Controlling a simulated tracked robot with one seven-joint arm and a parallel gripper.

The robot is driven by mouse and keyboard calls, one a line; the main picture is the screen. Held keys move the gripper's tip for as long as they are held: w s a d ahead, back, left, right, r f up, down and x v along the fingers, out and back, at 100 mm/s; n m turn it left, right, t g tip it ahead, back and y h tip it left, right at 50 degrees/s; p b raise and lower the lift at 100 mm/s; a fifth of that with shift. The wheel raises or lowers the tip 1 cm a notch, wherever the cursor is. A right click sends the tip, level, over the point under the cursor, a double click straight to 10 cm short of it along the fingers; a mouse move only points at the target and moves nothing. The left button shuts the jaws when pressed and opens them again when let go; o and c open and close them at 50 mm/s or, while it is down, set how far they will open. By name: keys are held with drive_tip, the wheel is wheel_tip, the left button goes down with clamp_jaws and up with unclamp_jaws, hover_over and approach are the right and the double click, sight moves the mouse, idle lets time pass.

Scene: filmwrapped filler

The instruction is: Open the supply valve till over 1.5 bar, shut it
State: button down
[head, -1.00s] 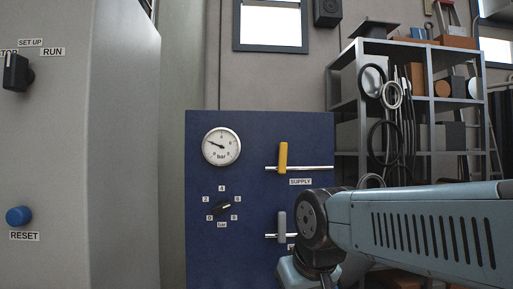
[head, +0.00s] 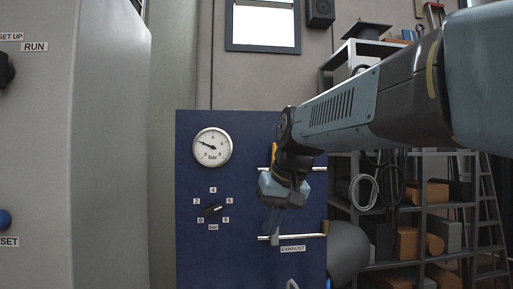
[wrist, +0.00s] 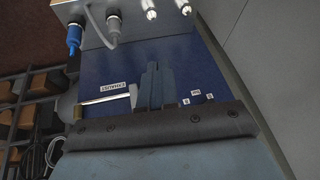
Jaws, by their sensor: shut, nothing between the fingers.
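The blue panel (head: 240,262) stands ahead with a round bar gauge (head: 212,147). Its needle points left and slightly up, at roughly 2 bar. The yellow supply handle (head: 274,152) shows only as an upright sliver above its horizontal pipe; my arm hides the rest and its label. My gripper (head: 271,222) is shut and empty, pointing down in front of the panel, just above the exhaust pipe (head: 308,236). In the wrist view the closed fingers (wrist: 152,84) are beside the pale exhaust handle (wrist: 133,95); I cannot tell whether they touch.
The exhaust label (head: 292,249) is under the lower pipe. A selector knob (head: 212,210) sits below the gauge. A grey cabinet (head: 105,150) stands at left, shelves (head: 422,210) at right. A grey rounded body (head: 347,252) is beside the panel. Hose connectors (wrist: 112,27) show in the wrist view.

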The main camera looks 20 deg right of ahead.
drive_tip(key=w+d+r+y, duration=0.1)
drive_tip(key=w+d+r, duration=0.3)
drive_tip(key=d+r, duration=0.35)
drive_tip(key=w+d+r+t+y, duration=0.1)
drive_tip(key=w+d+r, duration=0.3)
drive_tip(key=d+r, duration=0.35)
drive_tip(key=w+d+r+y, duration=0.1)
drive_tip(key=w+d+r, duration=0.3)
drive_tip(key=d+r, duration=0.4)
drive_tip(key=w+a+f, duration=0.6)
drive_tip(key=a, duration=0.2)
drive_tip(key=shift+f, duration=0.2)
drive_tip(key=shift+w, duration=0.1)
drive_tip(key=shift+d, duration=0.15)
